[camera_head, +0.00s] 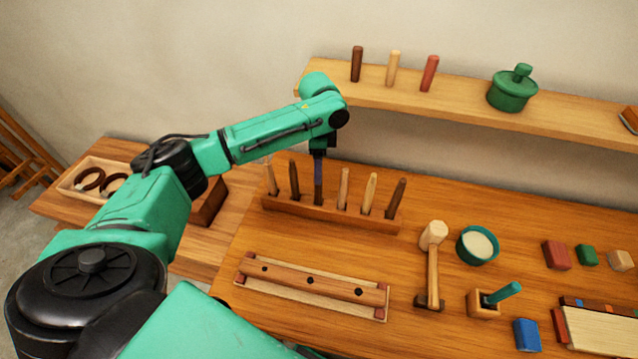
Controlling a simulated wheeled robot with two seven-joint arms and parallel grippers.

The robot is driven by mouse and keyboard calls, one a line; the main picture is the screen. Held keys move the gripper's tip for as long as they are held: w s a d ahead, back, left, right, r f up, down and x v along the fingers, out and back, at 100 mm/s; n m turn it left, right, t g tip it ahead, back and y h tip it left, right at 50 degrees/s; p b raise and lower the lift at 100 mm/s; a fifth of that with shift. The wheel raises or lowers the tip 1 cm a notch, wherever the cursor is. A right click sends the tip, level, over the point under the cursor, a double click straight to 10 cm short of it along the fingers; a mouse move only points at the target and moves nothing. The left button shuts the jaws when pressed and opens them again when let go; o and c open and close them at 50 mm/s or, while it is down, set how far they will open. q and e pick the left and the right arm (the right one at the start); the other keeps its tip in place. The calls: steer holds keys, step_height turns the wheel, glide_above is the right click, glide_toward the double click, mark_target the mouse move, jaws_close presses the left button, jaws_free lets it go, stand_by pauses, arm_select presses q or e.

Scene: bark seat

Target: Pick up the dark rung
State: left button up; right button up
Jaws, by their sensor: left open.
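A wooden rack (285,214) on the workbench holds several upright rungs in a row. Dark brown rungs stand second from the left (294,180) and at the right end (396,198). Pale rungs stand at the left end (271,180) and right of the middle (343,189). My left gripper (319,174) points down at the third place from the left. It is open, and its fingers overlap a dark rung (319,196) there, hiding its upper part. I cannot tell whether they touch it. My right gripper is out of view.
In front lie a drilled wooden rail (315,284), a mallet (433,262) and a teal bowl (477,246). Colored blocks are at the right. A ring tray (72,188) is at the left.

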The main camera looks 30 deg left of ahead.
arm_select(q)
steer(key=shift+f, duration=0.5)
steer(key=shift+s+f, duration=0.15)
steer(key=shift+s, duration=0.15)
steer(key=shift+c, duration=0.9)
jaws_close()
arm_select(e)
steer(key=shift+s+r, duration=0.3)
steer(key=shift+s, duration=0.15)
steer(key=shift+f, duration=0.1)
